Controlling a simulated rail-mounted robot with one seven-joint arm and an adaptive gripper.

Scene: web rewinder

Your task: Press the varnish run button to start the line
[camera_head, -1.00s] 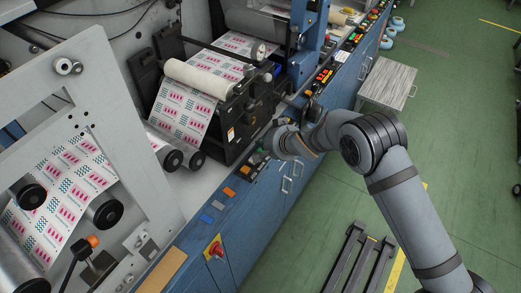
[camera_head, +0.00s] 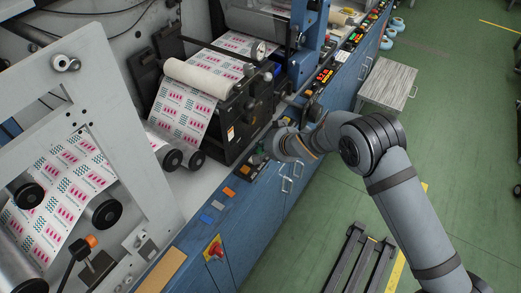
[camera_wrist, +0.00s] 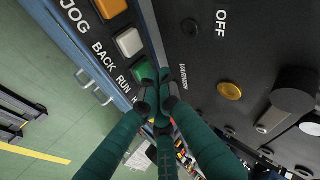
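A green button (camera_wrist: 145,73) sits by the printed word RUN on the control strip in the wrist view. Small print by it reads VARNISH. In the head view my gripper (camera_head: 261,155) is small and partly hidden by my wrist, over the strip on the front edge of the machine.
A white button (camera_wrist: 130,41) by BACK and an orange button (camera_wrist: 110,8) by JOG line up beside the green one. A yellow round knob (camera_wrist: 230,91) lies to the right. A red emergency stop (camera_head: 216,249) is lower on the blue cabinet. A cart (camera_head: 388,84) stands on open green floor.

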